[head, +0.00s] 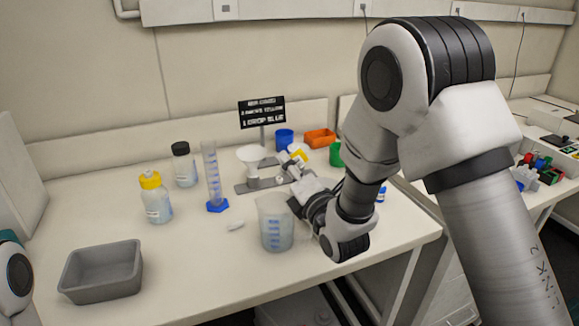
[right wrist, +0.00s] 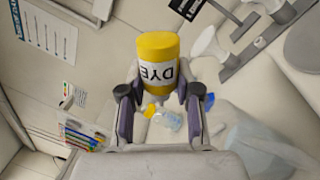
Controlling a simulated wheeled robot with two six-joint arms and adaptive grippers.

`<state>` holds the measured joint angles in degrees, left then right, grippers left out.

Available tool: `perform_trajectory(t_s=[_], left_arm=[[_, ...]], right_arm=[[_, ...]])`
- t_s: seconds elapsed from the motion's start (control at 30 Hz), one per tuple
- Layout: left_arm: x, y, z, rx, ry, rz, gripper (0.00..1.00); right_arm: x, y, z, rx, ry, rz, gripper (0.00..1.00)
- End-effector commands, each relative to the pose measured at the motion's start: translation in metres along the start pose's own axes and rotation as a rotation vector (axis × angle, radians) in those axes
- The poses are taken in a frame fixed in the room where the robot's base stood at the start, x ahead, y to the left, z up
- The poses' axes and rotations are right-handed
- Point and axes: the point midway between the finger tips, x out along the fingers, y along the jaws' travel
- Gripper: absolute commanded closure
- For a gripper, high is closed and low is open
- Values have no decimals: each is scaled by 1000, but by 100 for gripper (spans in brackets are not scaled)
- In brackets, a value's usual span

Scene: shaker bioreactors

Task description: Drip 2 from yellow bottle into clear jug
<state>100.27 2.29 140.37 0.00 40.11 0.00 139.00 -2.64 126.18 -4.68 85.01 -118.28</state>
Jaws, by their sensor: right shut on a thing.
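My right gripper (head: 296,172) is shut on the yellow dye bottle (right wrist: 157,62), which has a white label reading DYE that appears upside down in the right wrist view. The bottle also shows small and tilted in the head view (head: 299,154), partly behind the gripper. The clear jug (head: 275,226) stands upright on the table, in front of and below the gripper, apart from the bottle. It shows blurred at the lower right of the right wrist view (right wrist: 262,145). No drop is visible. My left gripper is outside the frames.
A white funnel (head: 250,154) on a grey stand is behind the jug. A measuring cylinder (head: 212,175), yellow-capped bottle (head: 156,203) and black-capped bottle (head: 184,168) stand to the left. A grey tub (head: 101,271) is front left. Blue (head: 284,139) and green (head: 336,153) cups stand behind.

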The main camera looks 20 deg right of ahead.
Motion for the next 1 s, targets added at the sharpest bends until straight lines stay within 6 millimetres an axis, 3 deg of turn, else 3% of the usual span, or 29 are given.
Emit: perform_trajectory(t_s=[0.53, 0.8, 1.0], left_arm=[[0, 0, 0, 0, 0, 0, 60], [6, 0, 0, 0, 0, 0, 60], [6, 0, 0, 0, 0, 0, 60]], right_arm=[[0, 0, 0, 5, -1, 0, 95], [1, 8, 5, 295, -46, 1, 95], [1, 8, 5, 300, -47, 1, 95]])
